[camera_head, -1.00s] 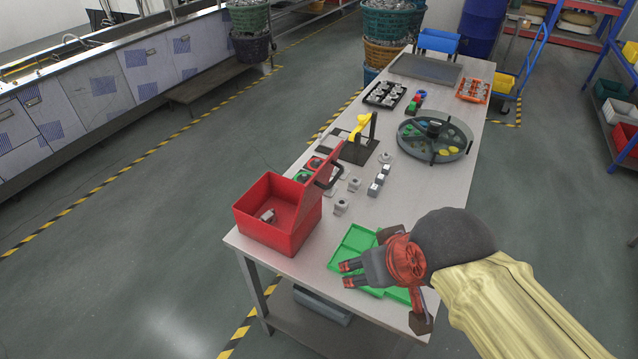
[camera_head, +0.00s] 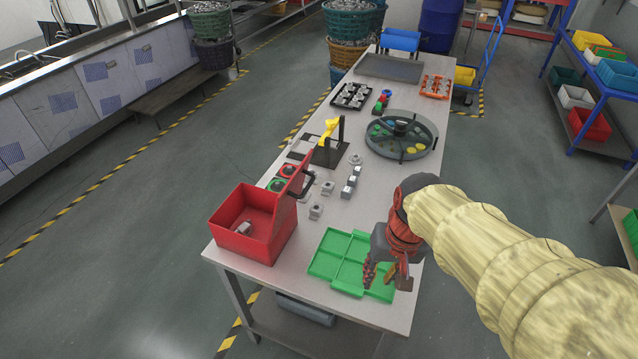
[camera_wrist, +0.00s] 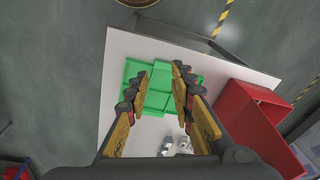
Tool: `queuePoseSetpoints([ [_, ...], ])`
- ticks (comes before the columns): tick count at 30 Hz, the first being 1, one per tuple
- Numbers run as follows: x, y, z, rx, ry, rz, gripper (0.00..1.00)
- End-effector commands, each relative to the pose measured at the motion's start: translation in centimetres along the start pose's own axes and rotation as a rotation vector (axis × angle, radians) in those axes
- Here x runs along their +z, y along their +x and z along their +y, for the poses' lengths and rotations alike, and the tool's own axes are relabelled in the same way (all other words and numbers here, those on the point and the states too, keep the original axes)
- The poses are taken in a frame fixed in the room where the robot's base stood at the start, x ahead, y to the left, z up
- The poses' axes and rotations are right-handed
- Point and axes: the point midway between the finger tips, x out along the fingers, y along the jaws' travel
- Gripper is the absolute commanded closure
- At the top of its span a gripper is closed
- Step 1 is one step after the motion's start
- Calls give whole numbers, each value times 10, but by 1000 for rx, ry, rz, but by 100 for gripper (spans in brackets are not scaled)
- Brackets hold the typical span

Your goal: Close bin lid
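The red bin (camera_head: 245,232) stands at the near left corner of the table, with a small grey metal part inside it. Its red lid (camera_head: 290,205) stands up open along the bin's right side, with a dark handle (camera_head: 306,187) on its outer face. My gripper (camera_head: 377,277) is over the green tray, to the right of the bin and apart from it. In the wrist view my gripper (camera_wrist: 160,88) has its two fingers spread with nothing between them but the green tray below. The bin also shows at the right of the wrist view (camera_wrist: 243,112).
The green divided tray (camera_head: 325,265) lies on the table (camera_head: 345,222) right of the bin. Small metal blocks (camera_head: 316,212), a black stand with a yellow part (camera_head: 330,150) and a round divided tray (camera_head: 402,135) stand farther back.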

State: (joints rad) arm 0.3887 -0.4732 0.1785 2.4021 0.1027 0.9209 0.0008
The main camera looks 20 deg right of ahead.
Motion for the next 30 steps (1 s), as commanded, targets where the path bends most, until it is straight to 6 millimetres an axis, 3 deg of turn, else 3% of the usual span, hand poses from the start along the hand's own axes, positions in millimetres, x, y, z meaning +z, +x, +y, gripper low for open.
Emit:
queuePoseSetpoints([
  [3,2,26,13,-87,251,-189,85],
  [9,-3,58,7,-329,714,-487,96],
  [13,-26,69,-3,-543,1021,-665,100],
  [16,-57,72,-7,-739,1242,-788,100],
  [20,-106,66,-7,-988,1440,-906,100],
  [24,-155,42,-6,-1204,1518,-971,100],
  [27,-180,16,-1,-1317,1530,-995,100],
  [30,-185,2,-3,-1365,1534,-1044,100],
])
